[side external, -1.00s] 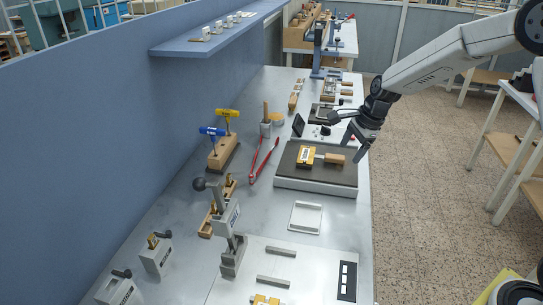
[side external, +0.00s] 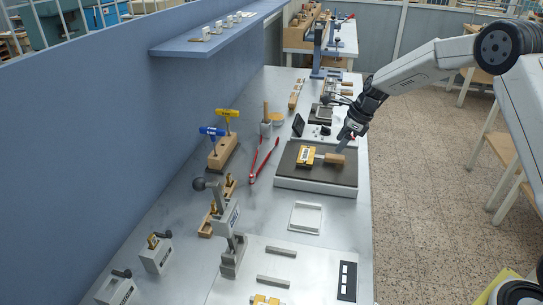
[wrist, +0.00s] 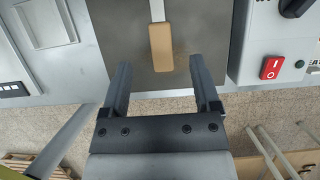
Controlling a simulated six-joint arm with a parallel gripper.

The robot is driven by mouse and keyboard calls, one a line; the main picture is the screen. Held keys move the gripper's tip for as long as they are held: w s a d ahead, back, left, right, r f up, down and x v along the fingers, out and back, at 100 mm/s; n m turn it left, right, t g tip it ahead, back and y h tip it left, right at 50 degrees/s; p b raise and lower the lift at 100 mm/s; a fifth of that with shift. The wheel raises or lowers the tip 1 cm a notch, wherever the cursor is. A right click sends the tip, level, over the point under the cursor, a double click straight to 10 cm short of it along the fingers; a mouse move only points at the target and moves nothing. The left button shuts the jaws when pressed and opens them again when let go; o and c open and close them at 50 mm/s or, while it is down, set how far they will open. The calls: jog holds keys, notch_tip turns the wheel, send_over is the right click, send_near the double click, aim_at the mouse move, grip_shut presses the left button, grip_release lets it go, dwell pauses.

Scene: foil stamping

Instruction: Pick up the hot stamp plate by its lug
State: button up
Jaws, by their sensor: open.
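My gripper (side external: 343,138) is open and empty, close to the lug in the side view. In the wrist view its fingers (wrist: 160,68) appear on either side of the lug's near end, with gaps; the height above it is hard to tell.
A control box (wrist: 275,50) with a red switch stands right of the hot plate in the wrist view. Red tongs (side external: 263,160) and a wooden block with blue and yellow handled tools (side external: 223,152) lie left. A shallow white tray (side external: 305,217) sits in front.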

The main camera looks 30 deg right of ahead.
aim_at(331, 156)
jog(key=shift+f, duration=0.25)
jog(key=shift+x, duration=2.55)
grip_shut()
